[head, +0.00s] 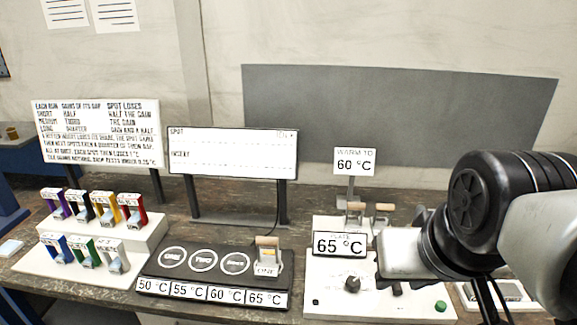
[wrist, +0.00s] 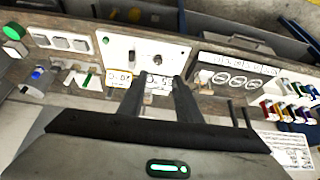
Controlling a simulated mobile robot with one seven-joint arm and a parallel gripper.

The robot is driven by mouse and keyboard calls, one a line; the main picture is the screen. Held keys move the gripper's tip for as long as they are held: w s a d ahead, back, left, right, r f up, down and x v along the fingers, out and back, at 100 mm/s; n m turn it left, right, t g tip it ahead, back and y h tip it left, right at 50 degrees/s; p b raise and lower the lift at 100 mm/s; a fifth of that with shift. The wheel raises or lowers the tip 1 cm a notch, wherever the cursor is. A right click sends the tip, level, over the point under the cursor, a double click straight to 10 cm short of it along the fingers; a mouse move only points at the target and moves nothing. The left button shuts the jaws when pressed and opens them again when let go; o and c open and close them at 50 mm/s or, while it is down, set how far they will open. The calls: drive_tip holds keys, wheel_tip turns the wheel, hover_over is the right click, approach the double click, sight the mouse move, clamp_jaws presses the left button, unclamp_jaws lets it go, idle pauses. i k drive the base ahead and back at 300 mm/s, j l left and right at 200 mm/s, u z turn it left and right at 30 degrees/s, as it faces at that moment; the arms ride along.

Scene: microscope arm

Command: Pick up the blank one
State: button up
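Several coloured holders stand on a white two-step rack (head: 85,285) at the left in the head view. A pale grey-white holder (head: 113,257) is at the right end of the lower row, beside a green one (head: 84,252) and a blue one (head: 56,248). Their small labels are too small to read, so I cannot tell which is marked blank. A wooden-topped piece (head: 267,252) stands on the black board by a ONE label. My gripper shows in the wrist view (wrist: 158,84) with two dark fingers apart and nothing between them. It is far right of the rack.
The black board (head: 190,262) has round spots and temperature tags along its front. A white plate panel (head: 325,290) reading 65 °C is near my arm, with a knob and green button. A display (head: 233,152) and a text board (head: 98,130) stand behind. Wooden-topped pieces (head: 355,210) stand behind the panel.

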sight(267, 268)
drive_tip(key=i+j, duration=0.1)
drive_tip(key=j, duration=0.8)
drive_tip(key=i+j, duration=0.1)
drive_tip(key=j, duration=0.8)
drive_tip(key=z, duration=0.05)
